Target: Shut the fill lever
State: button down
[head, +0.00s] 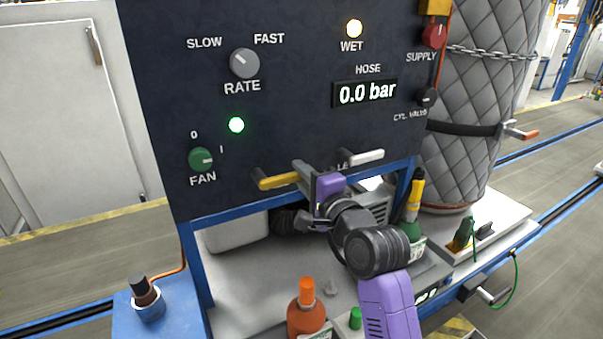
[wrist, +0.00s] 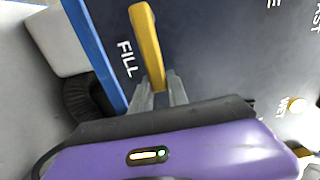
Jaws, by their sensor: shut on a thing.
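The fill lever (head: 272,182) is a yellow handle low on the dark control panel. In the wrist view the yellow lever (wrist: 147,40) stands beside the white FILL label. My gripper (head: 303,170) is at the lever's right part, in front of the panel's lower edge. In the wrist view my gripper's grey fingers (wrist: 162,90) sit on both sides of the lever's near part, shut on it. The lever's near end is hidden by the fingers and my purple wrist.
A white-handled lever (head: 367,157) is just right of my gripper, its label partly hidden. The hose display (head: 366,92) reads 0.0 bar, and the WET lamp (head: 354,29) is lit. An orange-capped bottle (head: 306,312) and a dark-green bottle (head: 413,215) stand below.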

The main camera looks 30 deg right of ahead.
jog(key=shift+f, duration=0.15)
jog(key=c, duration=1.3)
grip_release()
jog(key=shift+s, duration=0.1)
jog(key=s+b, duration=0.1)
jog(key=s, duration=0.6)
jog(key=shift+s, duration=0.35)
